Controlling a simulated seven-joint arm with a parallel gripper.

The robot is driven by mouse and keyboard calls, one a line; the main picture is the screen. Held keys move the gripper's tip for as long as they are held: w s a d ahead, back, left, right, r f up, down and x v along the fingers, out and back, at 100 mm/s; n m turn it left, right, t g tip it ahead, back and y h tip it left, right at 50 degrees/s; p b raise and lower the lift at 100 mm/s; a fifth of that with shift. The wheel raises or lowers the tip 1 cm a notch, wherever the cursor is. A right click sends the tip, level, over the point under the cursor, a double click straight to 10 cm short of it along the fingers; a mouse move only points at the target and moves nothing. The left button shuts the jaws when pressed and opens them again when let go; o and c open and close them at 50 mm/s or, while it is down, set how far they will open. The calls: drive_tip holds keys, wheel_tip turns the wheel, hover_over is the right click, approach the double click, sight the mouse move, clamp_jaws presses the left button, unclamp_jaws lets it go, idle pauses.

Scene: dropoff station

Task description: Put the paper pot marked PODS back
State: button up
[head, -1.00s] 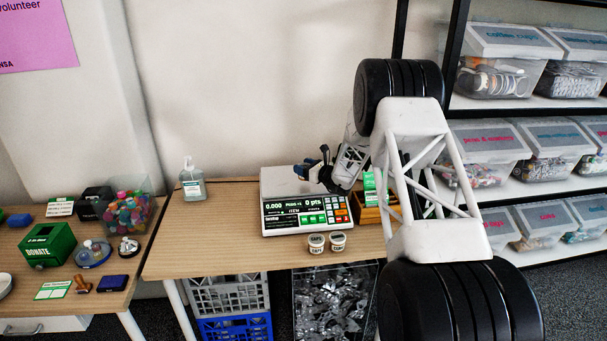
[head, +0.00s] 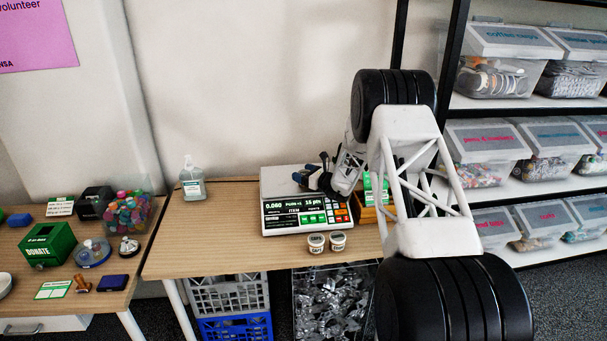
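Two small white paper pots, the left pot (head: 316,243) and the right pot (head: 338,241), stand side by side on the table in front of the scale. Their lettering is too small to read surely; I cannot make out a pot marked PODS. The scale (head: 272,219) has a pale pan (head: 278,180), and its display reads about 0.060 and 15 pts. My gripper (head: 303,177) is low over the pan, pointing left. I cannot see whether its fingers are apart, or whether a pot is at or behind them.
A wooden box (head: 368,214) with a green-and-white card stands right of the scale, partly behind my arm. A pump bottle (head: 192,180) stands left of it. The table (head: 205,245) is clear at left front. Shelves with clear bins (head: 486,155) rise at right.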

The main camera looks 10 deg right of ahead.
drive_tip(key=shift+o, duration=0.3)
drive_tip(key=shift+v, duration=3.9)
drive_tip(key=shift+s+a+r, duration=0.15)
drive_tip(key=shift+s+r, duration=0.05)
drive_tip(key=shift+r, duration=0.2)
drive_tip(key=s+a+r+n+g+h, duration=0.1)
drive_tip(key=s+a+r+n+g, duration=0.2)
drive_tip(key=s+r+n, duration=0.5)
drive_tip(key=s+a+r+n+g, duration=0.1)
drive_tip(key=s+a+r+g, duration=0.4)
drive_tip(key=s, duration=0.6)
drive_tip(key=s+a+r+n+g+h, duration=0.1)
drive_tip(key=s+a+r+n+g, duration=0.1)
drive_tip(key=s+r+n, duration=0.6)
drive_tip(key=s+d+r+n+h, duration=0.1)
drive_tip(key=s+d+n+h, duration=0.1)
drive_tip(key=s, duration=1.2)
drive_tip(key=s+d+n+h, duration=0.2)
drive_tip(key=s+n+h, duration=0.2)
drive_tip(key=s, duration=1)
drive_tip(key=s+d+r+n+h, duration=0.1)
drive_tip(key=s+d+n+h, duration=0.2)
drive_tip(key=s, duration=1.1)
drive_tip(key=shift+s+r+n+h, duration=0.2)
drive_tip(key=shift+r+n+h, duration=0.15)
drive_tip(key=shift+h, duration=0.65)
